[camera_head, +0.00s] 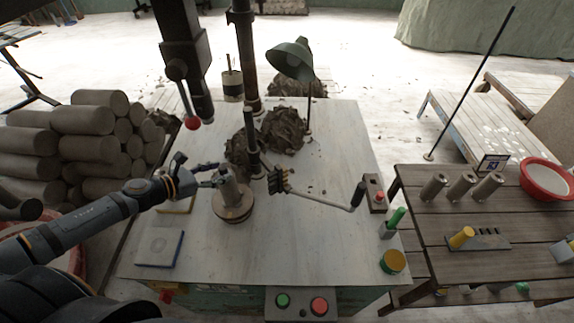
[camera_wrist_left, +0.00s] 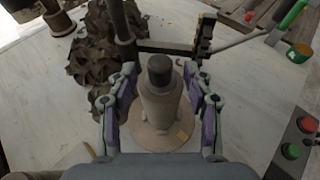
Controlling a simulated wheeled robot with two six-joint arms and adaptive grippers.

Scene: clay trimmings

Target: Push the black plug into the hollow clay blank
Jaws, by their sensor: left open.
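The hollow clay blank (camera_head: 231,192) is a grey-brown cylinder standing upright on a round wooden disc (camera_head: 236,216) on the pale worktable. In the left wrist view the blank (camera_wrist_left: 161,108) stands between my fingers, with the black plug (camera_wrist_left: 160,66) at its top. The plug looks upright, and much of it shows above the blank; how deep it sits I cannot tell. My left gripper (camera_wrist_left: 160,80) is open, with one finger on each side of the blank. It reaches in from the left in the head view (camera_head: 212,178). My right gripper is not in view.
A dark post and a jointed bar (camera_head: 325,202) stand just behind and right of the blank. Brown clay trimmings (camera_head: 284,130) lie behind. A green lamp (camera_head: 292,60) overhangs the table. A pad (camera_head: 160,248) lies front left.

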